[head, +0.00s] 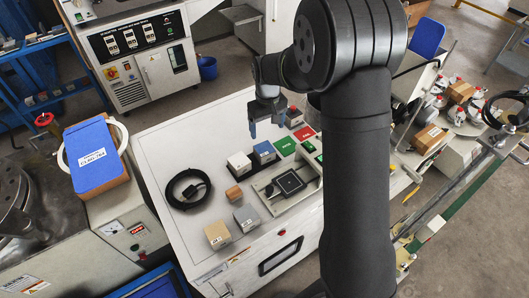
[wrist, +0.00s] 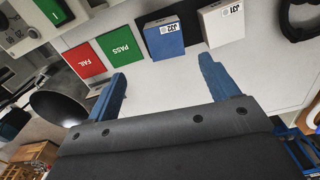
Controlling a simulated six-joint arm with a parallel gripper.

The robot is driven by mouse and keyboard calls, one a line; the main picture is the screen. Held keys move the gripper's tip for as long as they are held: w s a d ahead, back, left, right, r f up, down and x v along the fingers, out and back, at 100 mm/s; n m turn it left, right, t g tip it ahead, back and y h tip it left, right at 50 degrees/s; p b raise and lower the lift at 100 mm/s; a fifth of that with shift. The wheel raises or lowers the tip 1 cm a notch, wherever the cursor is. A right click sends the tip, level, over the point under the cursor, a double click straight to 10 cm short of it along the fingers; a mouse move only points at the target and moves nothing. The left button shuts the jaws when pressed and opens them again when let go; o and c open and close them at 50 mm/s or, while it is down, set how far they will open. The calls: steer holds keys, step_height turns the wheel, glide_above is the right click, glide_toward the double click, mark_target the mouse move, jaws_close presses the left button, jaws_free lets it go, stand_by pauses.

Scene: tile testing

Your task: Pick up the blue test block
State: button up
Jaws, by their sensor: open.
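In the wrist view the blue block lies beyond the fingertips of my gripper (wrist: 162,68), apart from both.
Green PASS (wrist: 120,46) and red FAIL (wrist: 84,62) pads lie near the blue block. A black cable coil (head: 171,190), a wooden block (head: 234,194), a grey block (head: 246,217), a beige block (head: 217,235) and a fixture frame (head: 265,200) are nearer the bench front.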

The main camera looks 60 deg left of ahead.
mark_target(264, 148)
step_height(264, 148, down, 7)
steer(key=shift+r, duration=0.1)
steer(key=shift+s+a+f, duration=0.1)
steer(key=shift+s+f, duration=0.1)
steer(key=shift+f, duration=1.2)
steer(key=shift+s+a+f, duration=0.1)
steer(key=shift+s+f, duration=0.1)
steer(key=shift+f, duration=1.15)
steer(key=shift+c, duration=0.4)
